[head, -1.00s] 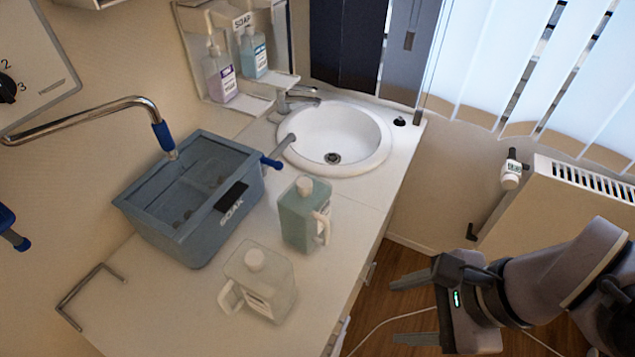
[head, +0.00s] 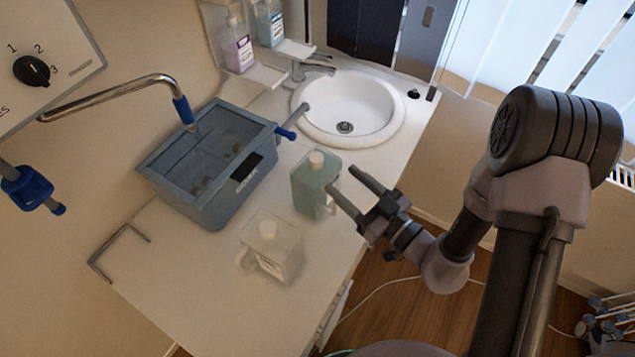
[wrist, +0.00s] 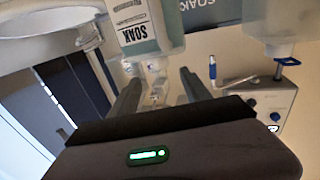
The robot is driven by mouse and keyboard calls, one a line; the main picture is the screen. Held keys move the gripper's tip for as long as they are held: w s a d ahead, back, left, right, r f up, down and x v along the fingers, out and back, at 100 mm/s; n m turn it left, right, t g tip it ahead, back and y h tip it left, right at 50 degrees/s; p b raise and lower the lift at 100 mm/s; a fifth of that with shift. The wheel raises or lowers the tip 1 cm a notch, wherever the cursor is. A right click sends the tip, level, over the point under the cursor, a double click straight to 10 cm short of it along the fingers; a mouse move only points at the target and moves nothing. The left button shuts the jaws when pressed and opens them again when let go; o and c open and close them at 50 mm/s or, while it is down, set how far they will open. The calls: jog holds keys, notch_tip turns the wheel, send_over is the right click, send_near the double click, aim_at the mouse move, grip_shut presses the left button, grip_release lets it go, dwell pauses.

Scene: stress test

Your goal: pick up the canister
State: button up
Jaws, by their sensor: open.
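A canister with pale green liquid and a white cap (head: 306,187) stands upright on the counter, right of the grey tub.
The grey tub (head: 170,197) with a "SOAK" label stands at the left. A round white sink (head: 389,128) is behind. Soap bottles (head: 238,50) sit on a wall shelf. A metal rail (head: 100,252) is on the left counter edge. The front counter (head: 215,300) is clear.

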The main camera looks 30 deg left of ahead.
aim_at(322, 163)
jog(key=b+x, duration=0.1)
jog(key=x, duration=0.9)
jog(key=shift+s+a+b, duration=0.1)
jog(key=shift+b, duration=0.25)
grip_shut()
jog(key=shift+r, duration=0.1)
dwell(0.6)
